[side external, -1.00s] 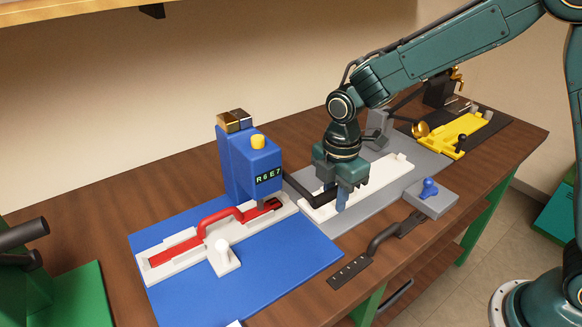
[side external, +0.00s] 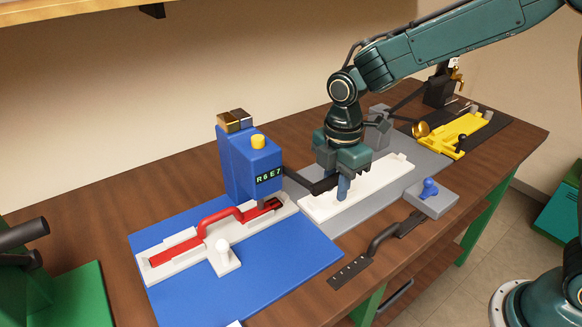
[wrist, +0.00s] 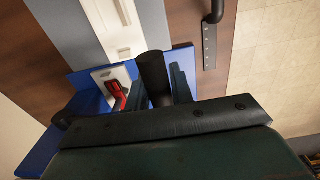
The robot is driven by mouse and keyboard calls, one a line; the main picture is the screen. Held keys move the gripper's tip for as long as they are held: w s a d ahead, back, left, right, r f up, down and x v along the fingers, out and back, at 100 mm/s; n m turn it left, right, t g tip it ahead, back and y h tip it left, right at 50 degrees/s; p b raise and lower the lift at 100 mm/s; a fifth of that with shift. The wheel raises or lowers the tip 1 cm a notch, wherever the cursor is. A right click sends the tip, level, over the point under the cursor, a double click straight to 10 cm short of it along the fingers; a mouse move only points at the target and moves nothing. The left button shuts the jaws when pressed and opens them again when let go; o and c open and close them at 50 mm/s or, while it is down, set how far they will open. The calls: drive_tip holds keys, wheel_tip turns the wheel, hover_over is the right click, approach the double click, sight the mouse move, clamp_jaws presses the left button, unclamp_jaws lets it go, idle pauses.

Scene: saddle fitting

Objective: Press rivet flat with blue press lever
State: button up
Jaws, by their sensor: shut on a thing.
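The blue press (side external: 252,165) stands at the back of the blue mat and shows "R6 E7" on its front. Its black lever (side external: 296,178) sticks out to the right. My gripper (side external: 343,187) is shut on the lever's black grip, which also shows between the fingers in the wrist view (wrist: 153,72). A red strap with a raised loop (side external: 212,222) lies in a white fixture (side external: 186,250). The strap's right end is under the press head. It also shows in the wrist view (wrist: 115,92). I cannot make out the rivet.
A grey block with a blue knob (side external: 430,187) and a dark handled tool (side external: 375,250) lie to the right. A yellow fixture (side external: 462,132) stands farther back. The blue mat's front is clear.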

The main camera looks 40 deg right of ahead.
sight(336, 174)
drive_tip(key=shift+s+d, duration=0.1)
drive_tip(key=shift+s, duration=0.15)
drive_tip(key=shift+o, duration=0.4)
drive_tip(key=shift+w+r, duration=0.15)
drive_tip(key=shift+r, duration=1.05)
drive_tip(key=shift+w+r, duration=0.2)
drive_tip(key=shift+r, duration=0.3)
drive_tip(key=shift+w+r, duration=0.15)
drive_tip(key=shift+r, duration=0.35)
drive_tip(key=shift+c, duration=0.4)
drive_tip(key=shift+r, duration=0.1)
